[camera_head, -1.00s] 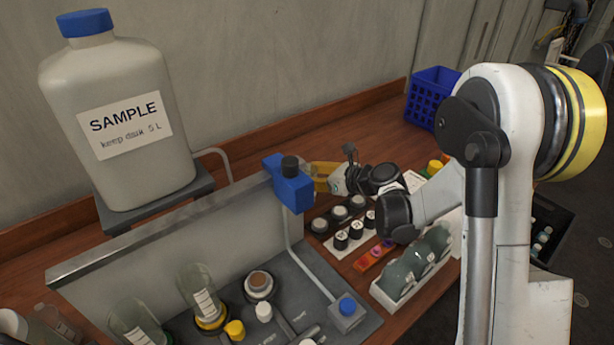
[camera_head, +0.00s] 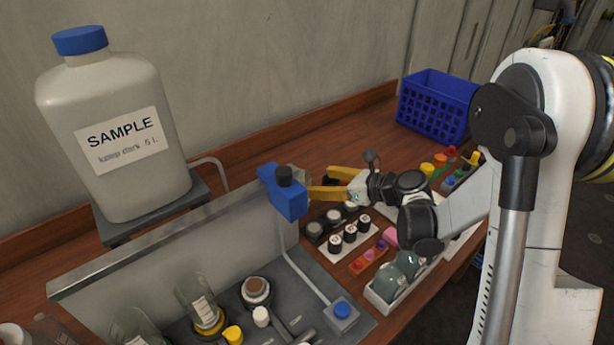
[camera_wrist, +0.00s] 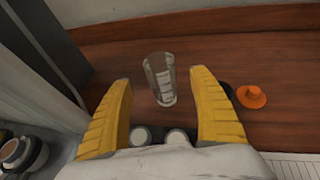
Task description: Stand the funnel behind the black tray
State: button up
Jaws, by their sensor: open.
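An orange piece with a flat round brim and a raised centre (camera_wrist: 252,96), which looks like the funnel, sits on the wooden bench to the right of my right finger in the wrist view. I cannot make it out in the head view. My gripper (camera_wrist: 160,78) is open, with its yellow fingers wide apart. A clear labelled glass (camera_wrist: 161,84) shows between the fingers, beyond their tips; no finger touches it visibly. In the head view my gripper (camera_head: 335,185) is just right of the blue clamp block, above the bench. I cannot pick out the black tray with certainty.
A grey panel with a blue block (camera_head: 284,191) stands left of my gripper. A white SAMPLE jug (camera_head: 118,135) is behind it. Black-and-white jars (camera_head: 342,238) and a white rack of bottles (camera_head: 385,295) lie in front. A blue basket (camera_head: 437,105) stands at the back.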

jog(key=s+d+r+n+h, duration=0.3)
jog(key=s+n, duration=0.6)
jog(key=s+d+r+n+g+h, duration=0.1)
jog(key=s+d+r+n+h, duration=0.1)
jog(key=s+n, duration=0.6)
jog(key=s+d+r+n+g+h, duration=0.1)
jog(key=s+d+r+n+h, duration=0.2)
jog(key=s+n, duration=0.6)
jog(key=shift+s+d+r+n+h+p, duration=0.35)
jog(key=shift+s+r+h, duration=0.3)
jog(key=shift+s+h, duration=0.3)
